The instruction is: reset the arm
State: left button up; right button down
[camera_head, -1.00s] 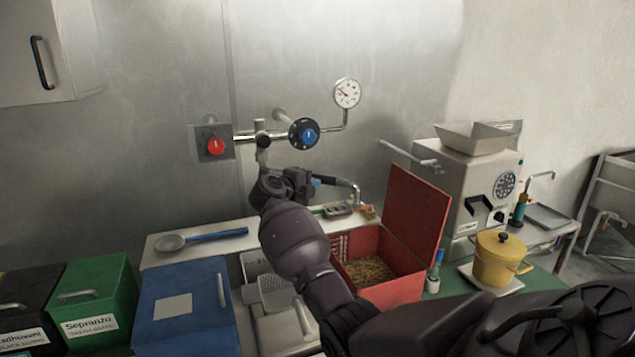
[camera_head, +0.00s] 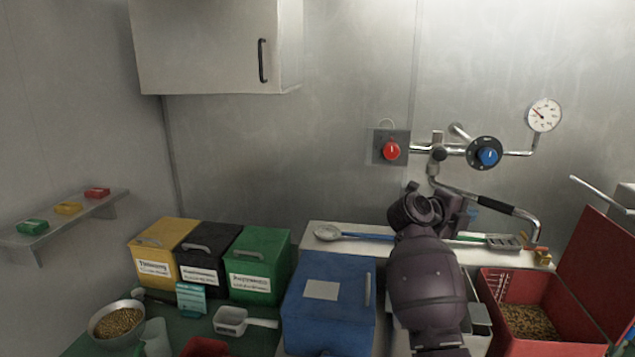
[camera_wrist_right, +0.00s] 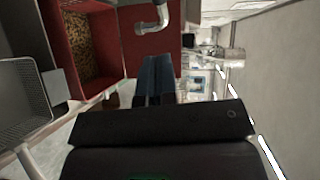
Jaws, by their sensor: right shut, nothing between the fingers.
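My right arm rises from the bottom in the head view, its right gripper (camera_head: 468,213) over the back counter, below the pipe with the blue knob (camera_head: 487,156). In the right wrist view the two dark blue fingers of the right gripper (camera_wrist_right: 154,82) lie together with nothing between them. The open red box of beans (camera_head: 530,318) stands to the right of the arm in the head view. It also shows at the upper left of the right wrist view (camera_wrist_right: 60,45). My left gripper is not in view.
A blue box (camera_head: 325,300) stands close left of my arm. Green (camera_head: 262,265), black (camera_head: 205,262) and yellow (camera_head: 162,250) bins stand further left, with a bowl of beans (camera_head: 117,322) in front. A red knob (camera_head: 391,151) is on the wall. A cabinet (camera_head: 200,45) hangs above.

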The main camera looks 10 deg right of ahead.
jog(key=w+a+r+n+t+h, duration=0.1)
jog(key=a+r+n+t+h, duration=0.15)
jog(key=r+t, duration=0.35)
jog(key=w+a+r+n+t+h, duration=0.1)
jog(key=a+r+t+h, duration=0.25)
jog(key=r, duration=0.35)
jog(key=a+f+n+t+y, duration=0.55)
jog(key=n+y, duration=0.45)
jog(key=n, duration=0.2)
jog(key=a+f+n+t+y, duration=0.45)
jog(key=n+t+y, duration=0.25)
jog(key=n+y, duration=0.4)
jog(key=s+a+f+n+g+y, duration=0.1)
jog(key=s+f+n+g, duration=0.35)
jog(key=f, duration=0.65)
jog(key=s+a+f+n+g+y, duration=0.1)
jog(key=s+a+f+n+g, duration=0.3)
jog(key=f, duration=0.7)
jog(key=s+d+f+g, duration=0.2)
jog(key=s+f, duration=0.7)
jog(key=s, duration=0.3)
jog(key=s+d+f+g+h+b, duration=0.1)
jog(key=s+d+f+g, duration=0.1)
jog(key=s+f, duration=0.8)
jog(key=s+g, duration=0.1)
jog(key=s, duration=0.1)
jog(key=shift+s+h, duration=0.3)
